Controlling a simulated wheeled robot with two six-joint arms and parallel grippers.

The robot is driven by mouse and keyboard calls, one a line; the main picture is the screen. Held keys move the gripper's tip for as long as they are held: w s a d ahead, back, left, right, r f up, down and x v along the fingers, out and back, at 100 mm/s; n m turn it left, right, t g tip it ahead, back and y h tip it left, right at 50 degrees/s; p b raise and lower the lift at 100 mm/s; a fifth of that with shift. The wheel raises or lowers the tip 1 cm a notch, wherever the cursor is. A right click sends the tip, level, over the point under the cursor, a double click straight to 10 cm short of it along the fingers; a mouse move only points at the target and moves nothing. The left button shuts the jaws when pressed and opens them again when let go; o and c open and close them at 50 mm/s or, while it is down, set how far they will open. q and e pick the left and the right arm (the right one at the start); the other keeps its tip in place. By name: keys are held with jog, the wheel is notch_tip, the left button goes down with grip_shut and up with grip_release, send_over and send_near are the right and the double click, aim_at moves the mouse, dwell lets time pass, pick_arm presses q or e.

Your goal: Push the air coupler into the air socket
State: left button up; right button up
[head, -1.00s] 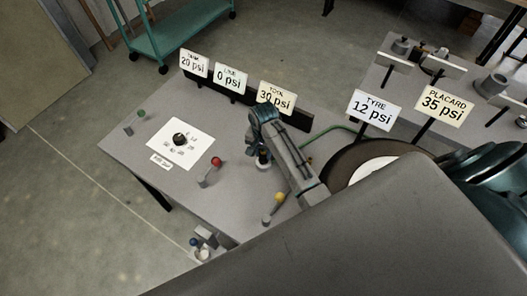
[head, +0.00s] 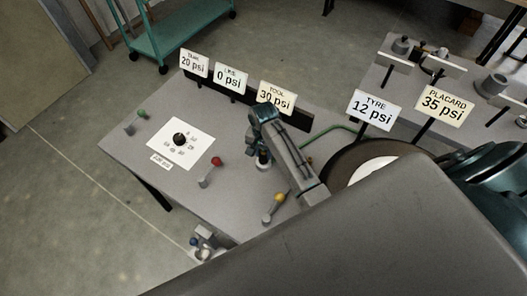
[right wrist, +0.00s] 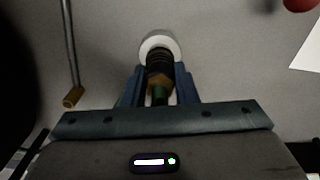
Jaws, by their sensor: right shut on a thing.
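My right gripper (head: 262,152) is over the middle of the grey bench, pointing down. In the right wrist view its two blue fingers (right wrist: 160,92) are shut on the air coupler (right wrist: 159,66), a black ribbed body with a brass-coloured nut and a green hose end. The coupler's far end meets or overlaps the pale round air socket (right wrist: 160,43). I cannot tell how deep it sits. In the head view the socket's pale base (head: 263,164) shows below the gripper; the coupler is mostly hidden there. My left gripper is not in view.
A red-knobbed lever (head: 217,162) and a yellow-knobbed lever (head: 279,198) stand near the gripper. Pressure signs (head: 277,98) stand behind it. A green hose (head: 330,130) runs toward the tyre (head: 345,165) at right. A dial sheet (head: 185,145) lies left.

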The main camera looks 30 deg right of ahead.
aim_at(263, 152)
jog(key=shift+f, duration=0.6)
dwell(0.3)
jog(key=o, duration=1)
notch_tip(263, 152, up, 8)
jog(key=b, duration=0.3)
jog(key=shift+r+p, duration=0.75)
jog(key=shift+r, duration=0.1)
jog(key=shift+r+p, duration=0.3)
jog(key=shift+r, duration=0.3)
jog(key=shift+f, duration=0.1)
